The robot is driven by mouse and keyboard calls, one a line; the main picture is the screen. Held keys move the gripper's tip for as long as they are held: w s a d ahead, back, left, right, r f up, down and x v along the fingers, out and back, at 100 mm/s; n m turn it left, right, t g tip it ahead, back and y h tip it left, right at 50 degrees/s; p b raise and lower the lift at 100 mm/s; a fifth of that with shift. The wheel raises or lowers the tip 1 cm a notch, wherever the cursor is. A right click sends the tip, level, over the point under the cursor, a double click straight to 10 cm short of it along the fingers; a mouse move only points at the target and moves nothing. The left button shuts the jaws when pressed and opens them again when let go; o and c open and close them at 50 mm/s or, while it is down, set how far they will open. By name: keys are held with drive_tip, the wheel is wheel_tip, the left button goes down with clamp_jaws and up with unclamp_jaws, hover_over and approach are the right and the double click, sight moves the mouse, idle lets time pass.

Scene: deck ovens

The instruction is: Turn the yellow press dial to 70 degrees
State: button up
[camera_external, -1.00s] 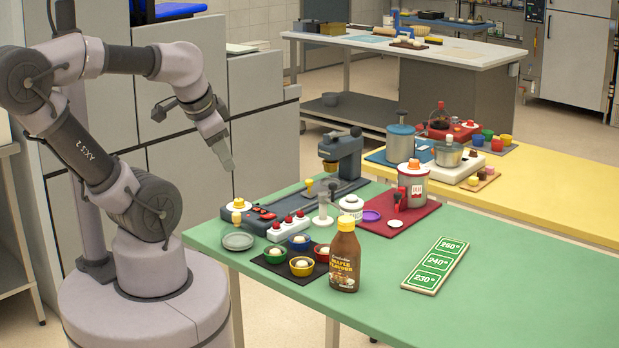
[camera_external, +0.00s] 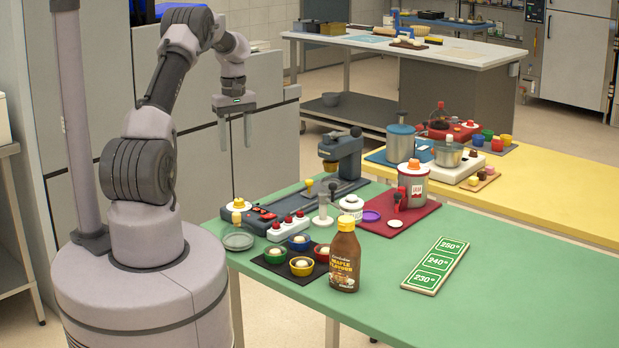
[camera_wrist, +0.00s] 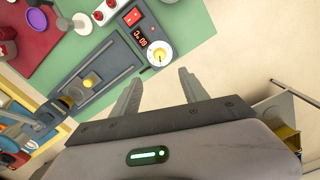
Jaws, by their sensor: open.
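The yellow press dial (camera_wrist: 156,50) shows in the wrist view on a white round base at the end of the dark press panel (camera_wrist: 108,62), beside a small red-lit display (camera_wrist: 138,38) whose reading I cannot make out surely. In the external view the dial (camera_external: 238,204) sits at the near left end of the panel, on the green table's (camera_external: 420,310) left edge. My gripper (camera_external: 234,146) points down, open and empty, above and behind the dial, apart from it. In the wrist view its two fingers (camera_wrist: 159,80) stand apart, with the dial beyond their tips.
The press head (camera_external: 343,150) rises at the panel's far end. The table's right side is mostly clear around the green number board (camera_external: 436,265).

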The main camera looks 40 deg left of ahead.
sight(239, 200)
wheel_tip(239, 200, down, 16)
drive_tip(key=b, duration=0.5)
drive_tip(key=shift+d+f, duration=0.1)
drive_tip(key=shift+f, duration=0.15)
clamp_jaws()
